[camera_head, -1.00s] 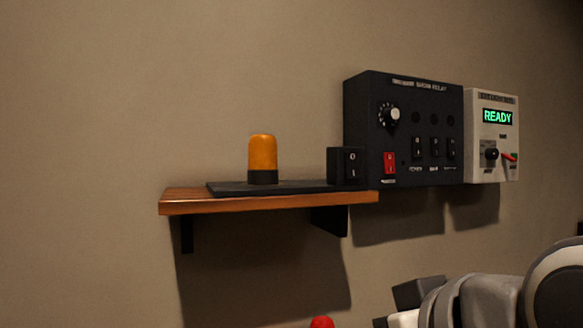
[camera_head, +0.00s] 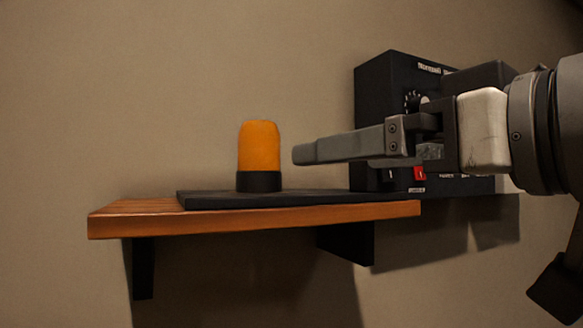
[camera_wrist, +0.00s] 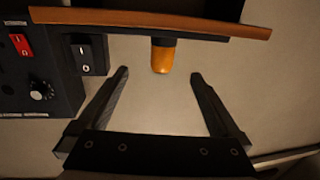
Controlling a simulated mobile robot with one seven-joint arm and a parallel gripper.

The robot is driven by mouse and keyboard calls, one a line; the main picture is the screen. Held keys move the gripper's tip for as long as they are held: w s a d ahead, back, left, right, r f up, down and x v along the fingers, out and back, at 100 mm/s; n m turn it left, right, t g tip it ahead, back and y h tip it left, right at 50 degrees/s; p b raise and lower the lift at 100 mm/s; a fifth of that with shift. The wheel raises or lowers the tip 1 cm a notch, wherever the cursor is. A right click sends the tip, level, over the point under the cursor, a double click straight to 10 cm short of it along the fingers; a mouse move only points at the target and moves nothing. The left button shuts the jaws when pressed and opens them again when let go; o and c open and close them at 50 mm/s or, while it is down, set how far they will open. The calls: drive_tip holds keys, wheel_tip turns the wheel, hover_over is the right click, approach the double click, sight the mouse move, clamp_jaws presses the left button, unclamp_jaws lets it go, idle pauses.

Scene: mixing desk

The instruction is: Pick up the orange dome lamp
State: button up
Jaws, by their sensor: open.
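The orange dome lamp (camera_head: 259,147) stands upright on its black base, on a black mat (camera_head: 215,199) on the wooden shelf. In the wrist view the lamp (camera_wrist: 163,58) appears upside down, beyond the fingertips and between their lines. My gripper (camera_head: 303,153) is to the right of the lamp in the head view, at about dome height, with a small gap in the picture. In the wrist view my gripper (camera_wrist: 160,74) has its two fingers spread wide with nothing between them. The lamp is fully visible in the head view.
The wooden shelf (camera_head: 130,222) is fixed to the wall on black brackets. A black relay panel (camera_head: 375,110) with a knob and red switch is behind my arm, partly hidden. A black switch box (camera_wrist: 88,54) stands near the lamp. Wall left of the lamp is clear.

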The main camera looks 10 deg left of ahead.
sight(269, 154)
drive_tip(key=x, duration=0.4)
drive_tip(key=p+x, duration=0.1)
drive_tip(key=x, duration=0.3)
drive_tip(key=r+p+x, duration=0.1)
drive_tip(key=x, duration=0.3)
drive_tip(key=shift+w+a+r, duration=0.1)
drive_tip(key=shift+w+a, duration=0.05)
drive_tip(key=p+x, duration=0.1)
drive_tip(key=x, duration=0.1)
drive_tip(key=p+x, duration=0.1)
drive_tip(key=x, duration=0.2)
drive_tip(key=shift+a+r, duration=0.15)
drive_tip(key=shift+a, duration=0.2)
drive_tip(key=shift+s, duration=0.2)
clamp_jaws()
